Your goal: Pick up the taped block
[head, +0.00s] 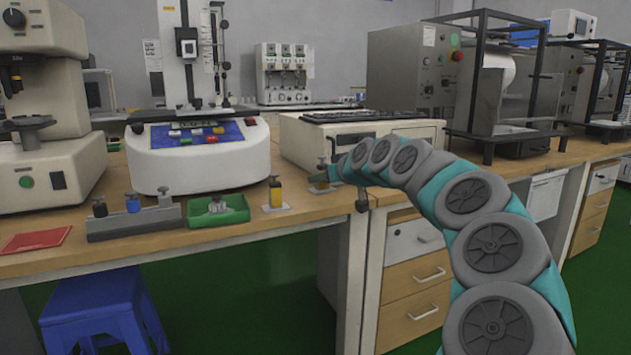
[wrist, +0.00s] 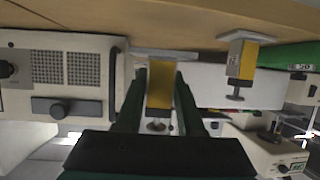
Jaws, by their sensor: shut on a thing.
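A taped block (wrist: 160,90), yellow with a grey metal base and a small metal knob, sits between the two dark green fingers of my gripper (wrist: 160,74) in the wrist view. The fingers are shut on its sides. In the head view my gripper (head: 323,177) is at the bench's front edge, partly hiding this block. Its base looks at or very close to the bench top; I cannot tell whether it touches. A second, similar yellow block (head: 275,194) stands upright to the left, apart from my gripper. It also shows at the right in the wrist view (wrist: 243,60).
A green tray (head: 232,217) with metal parts and a grey rack (head: 134,224) of weights lie further left on the wooden bench (head: 310,208). A white tester (head: 198,158) and a beige machine (head: 300,145) stand behind. A blue stool (head: 95,303) is below.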

